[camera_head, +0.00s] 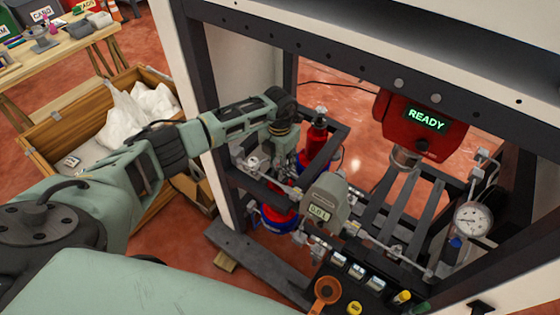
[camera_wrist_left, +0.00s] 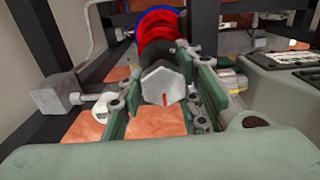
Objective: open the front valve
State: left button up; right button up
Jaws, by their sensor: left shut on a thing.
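The front valve shows in the left wrist view as a light grey hexagonal knob (camera_wrist_left: 163,86) with a red mark on its face. My left gripper (camera_wrist_left: 165,100) has its green fingers on both sides of the knob and is shut on it. In the head view my left arm reaches into the dark frame, and the left gripper (camera_head: 284,168) is at the pipework above a red cylinder (camera_head: 275,205) with a blue base. The valve is hidden behind the gripper there. My right gripper is in neither view.
A grey meter reading 0.0 L (camera_head: 319,212) stands just right of the gripper. A red unit reading READY (camera_head: 425,118) hangs at the right, with a pressure gauge (camera_head: 473,219) below it. Dark frame posts surround the arm. A wooden crate (camera_head: 60,130) stands at left.

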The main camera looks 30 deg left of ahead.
pick_arm(q)
jog(key=shift+d, duration=0.25)
grip_shut()
jog(key=n+p, duration=0.1)
jog(key=n, duration=0.1)
jog(key=shift+s+r+n, duration=0.1)
jog(key=shift+n, duration=0.2)
jog(key=shift+d+n, duration=0.1)
jog(key=shift+n, duration=0.3)
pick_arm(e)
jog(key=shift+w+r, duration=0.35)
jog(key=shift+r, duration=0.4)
pick_arm(q)
jog(key=shift+p, duration=0.3)
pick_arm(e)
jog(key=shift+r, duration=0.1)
